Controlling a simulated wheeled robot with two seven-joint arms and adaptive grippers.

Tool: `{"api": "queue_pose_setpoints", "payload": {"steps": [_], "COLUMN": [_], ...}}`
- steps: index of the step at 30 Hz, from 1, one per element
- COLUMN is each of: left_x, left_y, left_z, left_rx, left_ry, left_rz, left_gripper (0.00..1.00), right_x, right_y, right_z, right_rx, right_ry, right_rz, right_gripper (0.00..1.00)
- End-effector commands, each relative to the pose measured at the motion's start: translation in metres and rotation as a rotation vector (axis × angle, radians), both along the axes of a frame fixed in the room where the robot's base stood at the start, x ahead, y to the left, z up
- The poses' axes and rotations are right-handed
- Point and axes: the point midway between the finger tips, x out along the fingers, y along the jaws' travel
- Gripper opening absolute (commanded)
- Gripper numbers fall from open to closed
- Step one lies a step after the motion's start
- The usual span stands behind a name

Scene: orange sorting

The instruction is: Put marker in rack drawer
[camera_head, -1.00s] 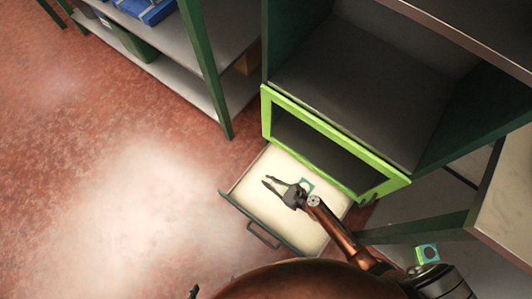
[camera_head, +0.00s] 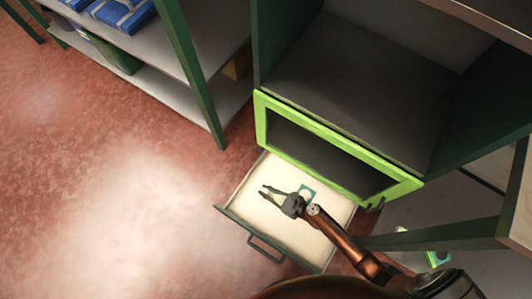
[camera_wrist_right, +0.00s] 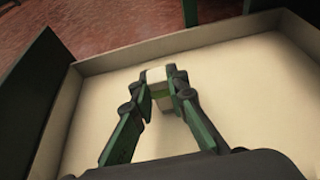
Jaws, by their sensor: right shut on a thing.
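The rack drawer (camera_head: 318,253) is pulled out below the bright green frame (camera_head: 340,145), and its pale floor shows. My right gripper (camera_head: 267,192) is over the inside of the drawer. In the right wrist view my right gripper (camera_wrist_right: 160,75) is shut on a small pale and green piece, which I take to be the marker (camera_wrist_right: 157,76). The marker is between the fingertips, with the drawer floor behind it. I cannot tell whether it touches the floor. In the head view the marker is too small to make out. My left gripper is not in view.
The drawer's walls (camera_wrist_right: 180,42) surround the gripper. An open shelf (camera_head: 360,95) is above the drawer. A second green-posted rack (camera_head: 195,80) with blue items (camera_head: 125,12) stands to the left. The red floor (camera_head: 110,200) at left is clear.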

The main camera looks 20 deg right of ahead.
Motion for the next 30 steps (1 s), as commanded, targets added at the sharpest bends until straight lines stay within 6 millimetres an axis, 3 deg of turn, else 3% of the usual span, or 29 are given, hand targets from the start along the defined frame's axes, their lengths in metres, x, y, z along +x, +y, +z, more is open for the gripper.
{"api": "queue_pose_setpoints", "payload": {"steps": [6,7,14,30], "left_x": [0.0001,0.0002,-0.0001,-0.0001], "left_y": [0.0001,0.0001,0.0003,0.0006], "left_z": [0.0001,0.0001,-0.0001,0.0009], "left_rx": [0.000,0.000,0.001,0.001], "left_ry": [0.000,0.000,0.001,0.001], "left_rz": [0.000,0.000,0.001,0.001], "left_gripper": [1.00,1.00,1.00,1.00], "right_x": [0.0003,0.0001,-0.0001,-0.0025], "right_y": [-0.0008,-0.0009,-0.0004,-0.0014], "right_z": [-0.0038,-0.0034,-0.0032,0.0019], "right_rx": [0.000,-0.001,-0.001,-0.001], "right_ry": [0.001,0.001,0.000,0.001], "right_rz": [-0.001,-0.001,0.000,0.000], "right_gripper": [0.00,0.16,0.31,0.31]}}
